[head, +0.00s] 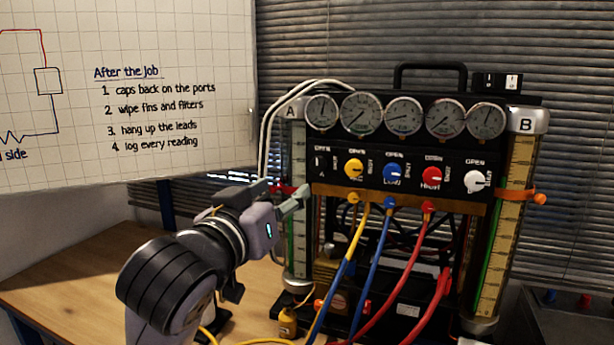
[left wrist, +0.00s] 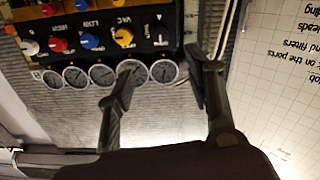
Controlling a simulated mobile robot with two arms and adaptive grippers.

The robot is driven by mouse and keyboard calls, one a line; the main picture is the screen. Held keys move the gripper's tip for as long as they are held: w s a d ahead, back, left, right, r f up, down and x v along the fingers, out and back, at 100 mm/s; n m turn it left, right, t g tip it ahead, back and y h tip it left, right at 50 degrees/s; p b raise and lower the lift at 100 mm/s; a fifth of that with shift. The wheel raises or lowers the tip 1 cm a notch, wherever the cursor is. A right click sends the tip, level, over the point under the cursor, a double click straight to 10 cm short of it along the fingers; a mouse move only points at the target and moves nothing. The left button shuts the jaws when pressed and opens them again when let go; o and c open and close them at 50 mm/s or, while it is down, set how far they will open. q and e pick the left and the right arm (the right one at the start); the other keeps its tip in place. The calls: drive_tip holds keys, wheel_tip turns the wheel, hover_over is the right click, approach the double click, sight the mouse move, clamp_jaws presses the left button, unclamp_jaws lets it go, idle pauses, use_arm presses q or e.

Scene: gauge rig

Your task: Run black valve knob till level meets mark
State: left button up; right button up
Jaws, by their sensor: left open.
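The black valve knob (head: 320,163) is the leftmost of the knobs on the rig's panel. It also shows in the upside-down left wrist view (left wrist: 159,34). Sight tube A (head: 299,235) stands at the rig's left, with a red marker (head: 284,190) partly behind my gripper. Tube A's liquid level is hard to make out. Sight tube B (head: 497,265) at the right has a green strip and an orange marker (head: 540,198). My left gripper (head: 283,192) is open and empty, in front of tube A, left of and below the black knob. Its spread fingers show in the left wrist view (left wrist: 165,65), apart from the knob.
Yellow (head: 354,168), blue (head: 393,173), red (head: 432,177) and white (head: 475,181) knobs continue the row, under several round gauges (head: 403,116). Coloured hoses hang in front below. A whiteboard (head: 200,60) is at left; bare wooden table (head: 75,275) lies below it.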

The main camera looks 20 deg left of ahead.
sight(317, 166)
use_arm(q)
drive_tip(key=w+p, duration=0.3)
drive_tip(key=w, duration=0.2)
drive_tip(key=w+p, duration=0.2)
drive_tip(key=w, duration=0.4)
drive_tip(key=w+p, duration=0.3)
drive_tip(key=w, duration=0.3)
drive_tip(key=shift+w+d+p, duration=0.1)
drive_tip(key=shift+d+p, duration=0.2)
clamp_jaws()
